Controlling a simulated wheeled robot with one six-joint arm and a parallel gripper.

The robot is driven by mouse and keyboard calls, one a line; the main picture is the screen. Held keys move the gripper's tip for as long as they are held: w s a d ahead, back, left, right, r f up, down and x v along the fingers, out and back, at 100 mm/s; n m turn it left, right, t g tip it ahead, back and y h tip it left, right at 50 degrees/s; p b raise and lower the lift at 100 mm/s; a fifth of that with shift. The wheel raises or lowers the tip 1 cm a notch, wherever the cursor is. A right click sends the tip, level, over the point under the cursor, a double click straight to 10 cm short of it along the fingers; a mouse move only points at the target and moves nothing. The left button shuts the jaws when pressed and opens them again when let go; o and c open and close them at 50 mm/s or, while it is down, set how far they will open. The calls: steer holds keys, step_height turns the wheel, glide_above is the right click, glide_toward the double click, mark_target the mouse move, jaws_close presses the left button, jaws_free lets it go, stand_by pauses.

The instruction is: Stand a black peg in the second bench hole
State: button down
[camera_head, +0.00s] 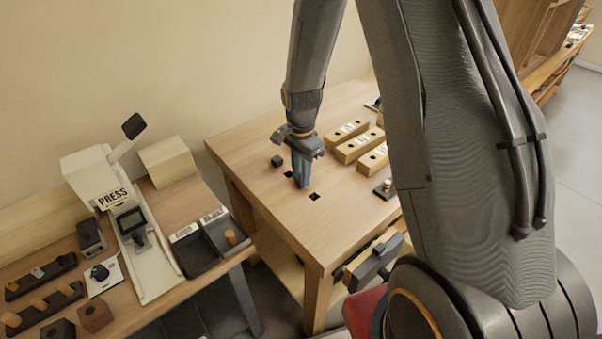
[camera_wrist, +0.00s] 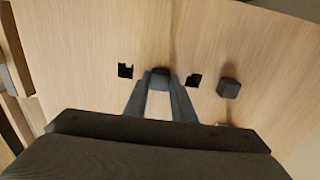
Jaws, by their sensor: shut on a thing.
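My gripper (camera_head: 300,184) points down over the wooden bench (camera_head: 250,140), between two square holes. In the wrist view, its fingers are shut on a black peg (camera_wrist: 159,77), which lines up with the row of holes. The fingers hide its lower end, so I cannot tell whether it is in a hole or how deep. An empty square hole (camera_wrist: 125,71) lies on its left and another empty hole (camera_wrist: 193,80) on its right. A second black peg (camera_wrist: 228,88) stands at the right end of the row; it also shows in the head view (camera_head: 277,161).
Several labelled wooden blocks (camera_head: 358,146) lie at the back right of the bench, near a small dark base with a pale knob (camera_head: 383,188). A vise (camera_head: 375,262) hangs on the front side. A separate bench with a white press (camera_head: 100,180) and dark bins (camera_head: 195,254) stands left.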

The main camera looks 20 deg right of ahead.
steer(key=shift+f, duration=0.35)
stand_by(0.5)
steer(key=c, duration=1.4)
jaws_free()
steer(key=shift+o, duration=0.7)
steer(key=shift+r, duration=0.15)
steer(key=shift+r+p, duration=2.35)
steer(key=shift+r, duration=1.05)
steer(key=s+r+n+b, duration=0.2)
steer(key=s+n+b, duration=0.2)
steer(key=s+n, duration=0.2)
steer(key=s+r+n+t+b, duration=0.1)
steer(key=s+r+n+b, duration=0.1)
steer(key=s+n+b, duration=0.2)
steer(key=s+n, duration=0.3)
steer(key=s, duration=0.4)
steer(key=shift+r+n, duration=0.3)
